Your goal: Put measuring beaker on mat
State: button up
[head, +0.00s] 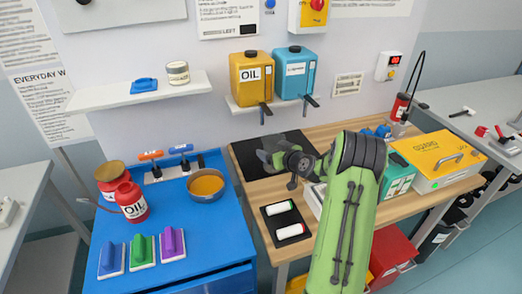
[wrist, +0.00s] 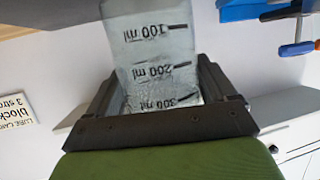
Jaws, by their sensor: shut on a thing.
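The measuring beaker (wrist: 160,55) is clear, with black marks for 100, 200 and 300 ml. In the wrist view it stands between the dark jaws of my gripper (wrist: 160,95), which is shut on it. In the head view my gripper (head: 284,160) is over the black mat (head: 245,168) on the wooden bench, at the end of my green arm. A greyish, see-through shape by the jaws there looks like the beaker (head: 266,154). I cannot tell whether its base touches the mat. My gripper and the beaker hide part of the mat.
A black tray (head: 271,228) with two white-bodied items lies in front of the mat. A metal pan (head: 206,187) stands on the blue bench to the left. Yellow (head: 250,78) and blue (head: 294,72) containers with taps sit on a shelf behind. A yellow case (head: 437,158) stands right.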

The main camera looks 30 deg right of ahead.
jog(key=x, duration=0.3)
jog(key=f+x, duration=0.1)
jog(key=x, duration=0.4)
jog(key=shift+f, duration=0.5)
jog(key=shift+s+r, duration=0.1)
jog(key=o, duration=0.9)
jog(key=shift+c, duration=0.2)
